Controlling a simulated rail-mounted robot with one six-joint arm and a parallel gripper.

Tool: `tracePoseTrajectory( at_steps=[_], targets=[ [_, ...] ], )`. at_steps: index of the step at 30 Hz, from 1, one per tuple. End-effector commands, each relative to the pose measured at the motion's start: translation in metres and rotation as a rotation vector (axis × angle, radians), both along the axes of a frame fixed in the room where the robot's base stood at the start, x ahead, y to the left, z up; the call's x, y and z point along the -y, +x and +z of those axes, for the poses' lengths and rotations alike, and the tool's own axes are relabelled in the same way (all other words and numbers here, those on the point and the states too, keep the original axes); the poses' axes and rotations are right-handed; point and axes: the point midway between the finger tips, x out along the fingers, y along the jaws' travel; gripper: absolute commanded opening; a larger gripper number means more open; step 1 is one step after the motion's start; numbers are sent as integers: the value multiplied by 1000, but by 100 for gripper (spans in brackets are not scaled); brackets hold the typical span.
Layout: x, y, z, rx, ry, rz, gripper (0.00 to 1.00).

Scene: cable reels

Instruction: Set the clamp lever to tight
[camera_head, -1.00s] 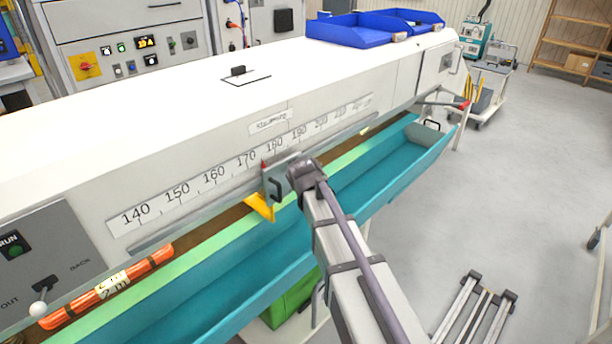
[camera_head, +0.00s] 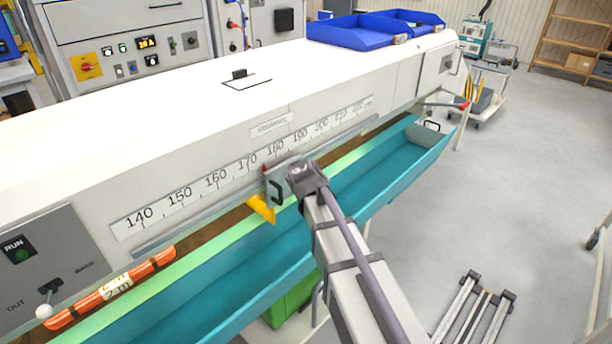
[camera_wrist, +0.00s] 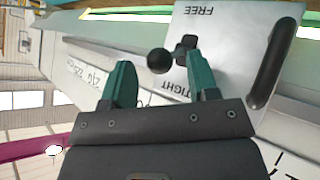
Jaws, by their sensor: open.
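In the wrist view, the clamp lever (camera_wrist: 160,61) has a black ball knob and a dark pivot on a light plate (camera_wrist: 232,55). The upside-down word FREE is at the plate's top and TIGHT near the right finger. The lever points left from its pivot, between the two words. My gripper (camera_wrist: 158,66) is open, with its teal fingers on either side of the knob; contact cannot be told. In the head view, my wrist hides the gripper and lever. The sliding stop (camera_head: 275,185) shows beside it at the scale, with a black handle.
A black handle (camera_wrist: 277,62) rises from the plate at right in the wrist view. A numbered scale (camera_head: 215,180) runs along the white machine (camera_head: 190,100), above a teal trough (camera_head: 240,290). A yellow piece (camera_head: 262,209) juts below the stop.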

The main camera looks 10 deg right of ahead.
Motion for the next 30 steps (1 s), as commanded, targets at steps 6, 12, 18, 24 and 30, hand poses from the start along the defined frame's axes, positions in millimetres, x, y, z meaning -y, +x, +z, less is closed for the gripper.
tracePoseTrajectory(
  at_steps=[6, 12, 18, 24, 30],
  targets=[
    [-11, -45, 45, -1, -1, 2, 54],
    [-16, -60, 53, -1, 0, 1, 54],
    [-16, -59, 51, -1, 0, 1, 54],
    [-15, -62, 48, -25, 1, -9, 54],
    [-11, -161, 2, -466, 154, -159, 54]
  ],
)
